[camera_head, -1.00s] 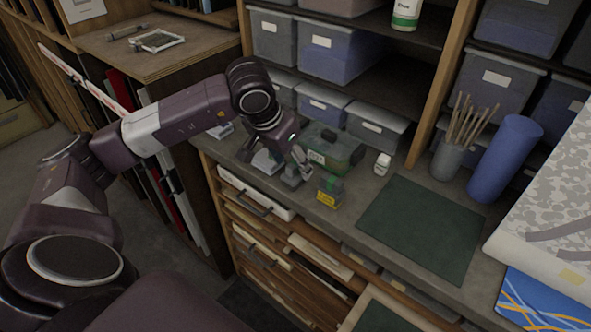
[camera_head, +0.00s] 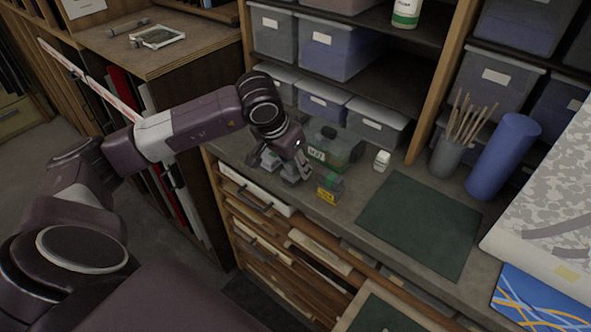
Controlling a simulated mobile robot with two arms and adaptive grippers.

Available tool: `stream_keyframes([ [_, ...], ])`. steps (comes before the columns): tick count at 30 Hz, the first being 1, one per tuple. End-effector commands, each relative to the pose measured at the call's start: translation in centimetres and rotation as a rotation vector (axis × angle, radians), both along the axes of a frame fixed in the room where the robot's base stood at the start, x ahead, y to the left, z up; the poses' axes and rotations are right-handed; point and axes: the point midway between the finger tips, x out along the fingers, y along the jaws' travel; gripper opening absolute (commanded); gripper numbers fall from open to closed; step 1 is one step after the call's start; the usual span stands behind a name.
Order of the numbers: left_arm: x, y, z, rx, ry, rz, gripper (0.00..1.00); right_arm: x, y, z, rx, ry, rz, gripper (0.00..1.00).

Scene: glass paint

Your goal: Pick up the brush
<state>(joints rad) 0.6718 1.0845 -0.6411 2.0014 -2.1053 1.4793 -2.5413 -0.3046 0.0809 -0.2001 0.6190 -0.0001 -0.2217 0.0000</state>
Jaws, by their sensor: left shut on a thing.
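Several brushes (camera_head: 466,122) with pale wooden handles stand upright in a grey cup (camera_head: 447,158) at the back right of the worktop. My left gripper (camera_head: 284,170) is low over the left part of the worktop, well to the left of the cup. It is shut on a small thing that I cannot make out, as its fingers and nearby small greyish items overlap. A small bottle with a yellow label (camera_head: 327,191) stands just right of it. My right gripper is not in view.
A green clear box (camera_head: 335,148) and a small white bottle (camera_head: 382,161) stand behind the gripper. A dark green mat (camera_head: 420,222) lies bare to the right. A blue roll (camera_head: 503,158) stands beside the cup. Storage tubs (camera_head: 378,122) line the shelves; drawers (camera_head: 262,240) are below.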

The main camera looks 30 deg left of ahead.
Motion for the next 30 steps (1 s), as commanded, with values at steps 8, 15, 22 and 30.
stream_keyframes([
  [8, 0.1, 0.0, 0.5, 0.001, -0.002, 0.000, 0.07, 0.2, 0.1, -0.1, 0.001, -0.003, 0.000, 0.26],
  [15, 0.2, 0.0, 3.4, 0.000, -0.008, 0.001, 0.07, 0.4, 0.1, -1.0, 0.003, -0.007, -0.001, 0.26],
  [22, 0.2, 0.0, 9.5, -0.002, -0.011, 0.000, 0.07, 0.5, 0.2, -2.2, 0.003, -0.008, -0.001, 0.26],
  [30, 0.2, -0.1, 15.8, -0.002, -0.007, -0.001, 0.07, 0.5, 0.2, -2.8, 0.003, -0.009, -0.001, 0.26],
])
